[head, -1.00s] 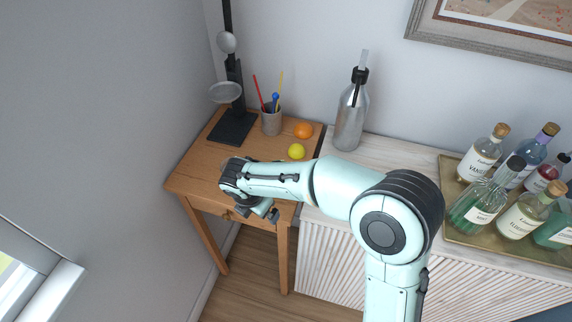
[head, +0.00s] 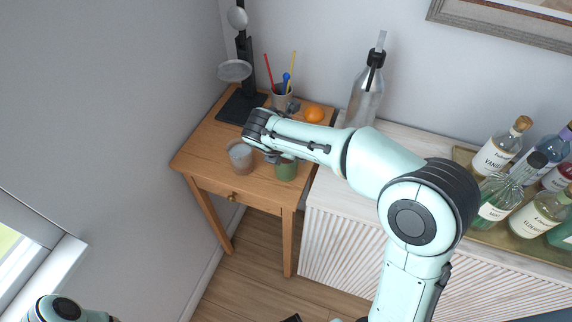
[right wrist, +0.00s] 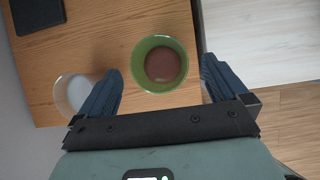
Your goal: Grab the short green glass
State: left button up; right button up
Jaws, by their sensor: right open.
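The short green glass (head: 286,168) stands upright on the wooden table near its front right corner. In the right wrist view I look down into the green glass (right wrist: 165,65), which has a reddish-brown bottom or content. My right gripper (head: 272,157) is above the table, just behind the glass in the head view. In the right wrist view my right gripper (right wrist: 162,66) is open, with the glass showing between its two fingers and a gap on each side. Whether the fingers are down at its height I cannot tell. My left gripper is not in view.
A clear glass (head: 241,157) stands left of the green one; it shows beside the left finger in the wrist view (right wrist: 72,92). Behind are a pencil cup (head: 282,98), an orange (head: 314,113) and a black stand (head: 241,106). A tall bottle (head: 365,97) and bottles on a tray stand right.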

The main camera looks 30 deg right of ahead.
jog(key=x, duration=0.4)
jog(key=shift+a+f, duration=0.1)
jog(key=shift+f, duration=0.05)
pick_arm(q)
jog(key=shift+s+f, duration=0.1)
jog(key=shift+f, duration=0.1)
pick_arm(e)
jog(key=c, duration=1.2)
jog(key=shift+r, duration=0.25)
pick_arm(q)
jog(key=w+r+p, duration=0.3)
jog(key=r+p, duration=0.1)
jog(key=r, duration=0.1)
jog(key=shift+w+r, duration=0.25)
jog(key=shift+w, duration=0.15)
pick_arm(e)
jog(key=shift+r, duration=9.75)
